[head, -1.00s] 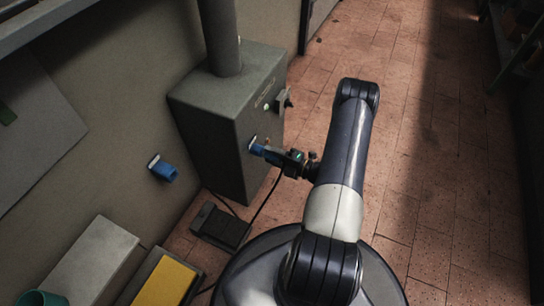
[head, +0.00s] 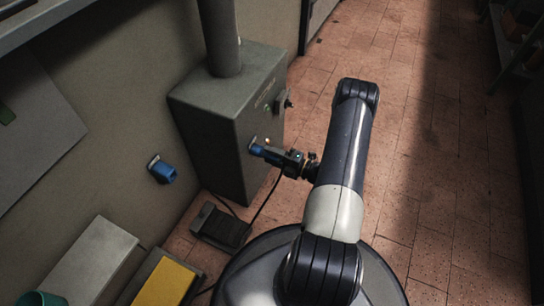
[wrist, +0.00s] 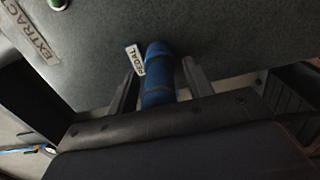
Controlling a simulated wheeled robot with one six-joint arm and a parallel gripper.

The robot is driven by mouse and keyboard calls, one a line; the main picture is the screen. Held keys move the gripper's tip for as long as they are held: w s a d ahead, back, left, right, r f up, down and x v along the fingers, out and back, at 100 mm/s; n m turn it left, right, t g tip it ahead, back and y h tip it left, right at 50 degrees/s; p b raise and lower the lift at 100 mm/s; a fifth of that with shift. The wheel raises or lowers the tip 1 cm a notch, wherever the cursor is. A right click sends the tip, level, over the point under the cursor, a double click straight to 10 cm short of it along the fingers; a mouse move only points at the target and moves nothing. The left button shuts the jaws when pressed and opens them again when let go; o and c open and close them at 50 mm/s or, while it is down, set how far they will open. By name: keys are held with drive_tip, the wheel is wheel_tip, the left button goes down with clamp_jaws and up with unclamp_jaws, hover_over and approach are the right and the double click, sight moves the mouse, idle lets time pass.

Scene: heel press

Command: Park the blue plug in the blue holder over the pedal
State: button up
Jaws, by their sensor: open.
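The blue plug (head: 257,149) sits at the front face of the grey cabinet (head: 215,125), beside a tag reading PEDAL in the wrist view. My gripper (head: 275,154) is at the plug. In the wrist view the blue plug (wrist: 158,62) stands between the two open fingers of my gripper (wrist: 159,76), with a gap visible on at least the right side. The blue holder (head: 162,170) is on the wall to the left, above and left of the black pedal (head: 221,226) on the floor. Nothing is seen in the holder, though its inside is hard to make out.
A dark knob (head: 285,101) is on the cabinet's right side. A cable runs from the cabinet down towards the pedal. A grey block (head: 95,262) and a tray with a yellow pad (head: 165,282) stand lower left. The tiled floor (head: 430,150) to the right is clear.

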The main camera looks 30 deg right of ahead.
sight(282, 160)
drive_tip(key=shift+c, duration=0.4)
clamp_jaws()
idle(0.5)
drive_tip(key=shift+s+d, duration=0.1)
drive_tip(key=shift+b+v, duration=0.4)
drive_tip(key=shift+v, duration=2.45)
